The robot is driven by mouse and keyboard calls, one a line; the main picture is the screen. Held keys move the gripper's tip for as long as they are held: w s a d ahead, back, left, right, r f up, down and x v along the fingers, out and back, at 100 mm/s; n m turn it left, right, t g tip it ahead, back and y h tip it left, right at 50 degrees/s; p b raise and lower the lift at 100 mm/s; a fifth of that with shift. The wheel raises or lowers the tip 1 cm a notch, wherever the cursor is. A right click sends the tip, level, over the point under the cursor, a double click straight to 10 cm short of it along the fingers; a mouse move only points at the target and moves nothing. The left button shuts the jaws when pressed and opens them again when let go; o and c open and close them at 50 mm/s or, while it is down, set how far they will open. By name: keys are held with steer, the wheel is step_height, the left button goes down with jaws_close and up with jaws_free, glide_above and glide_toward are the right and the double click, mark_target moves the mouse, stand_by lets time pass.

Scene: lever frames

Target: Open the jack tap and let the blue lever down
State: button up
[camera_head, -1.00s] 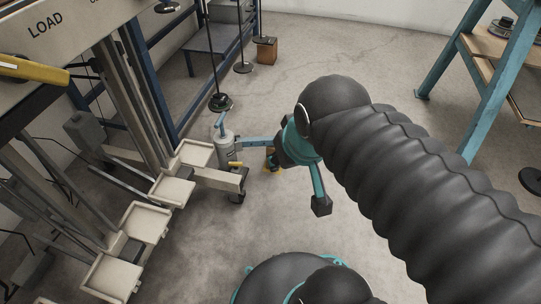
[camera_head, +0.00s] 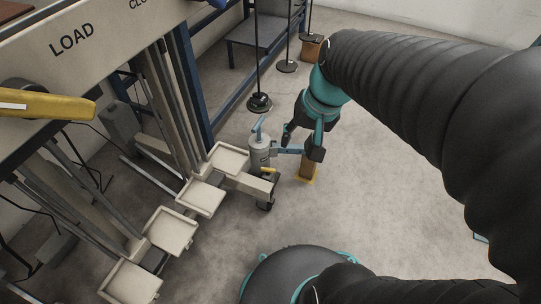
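The jack is a grey upright cylinder (camera_head: 260,155) on a beige beam end, with a bent blue handle (camera_head: 258,128) on top. A small yellow piece (camera_head: 269,170), perhaps the tap, sticks out low on its right side. A blue lever (camera_head: 287,150) runs out level from the jack to the right. My gripper (camera_head: 302,146) is open at the lever's outer end, with one dark fingertip on each side of it in the picture. I cannot tell whether they touch the lever. My gripper partly hides the lever's end.
A wooden block (camera_head: 307,170) with a yellow base stands under the lever's outer end. Beige trays (camera_head: 170,231) step down at the left. A LOAD beam (camera_head: 95,40) with a yellow bar (camera_head: 50,105) is at upper left. A hanging weight (camera_head: 260,103) is behind the jack.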

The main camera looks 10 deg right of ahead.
steer(key=w+d+f+m+g+y, duration=0.1)
steer(key=w+d+f+m+y, duration=0.15)
steer(key=w+f+m, duration=0.4)
steer(key=w+d+f+m+g+y, duration=0.1)
steer(key=w+d+f+m+y, duration=0.2)
steer(key=w+f, duration=0.55)
steer(key=w+d+f+m+t+y, duration=0.1)
steer(key=w+d+f+m+y, duration=0.1)
steer(key=f, duration=0.4)
steer(key=w+d+f+m+y, duration=0.1)
steer(key=f+m+y, duration=0.1)
steer(key=f, duration=0.3)
steer(key=m+t+y, duration=0.1)
steer(key=m+t, duration=0.3)
steer(key=m, duration=0.2)
glide_toward(273, 169)
steer(key=x, duration=0.9)
steer(key=shift+a, duration=0.15)
jaws_close()
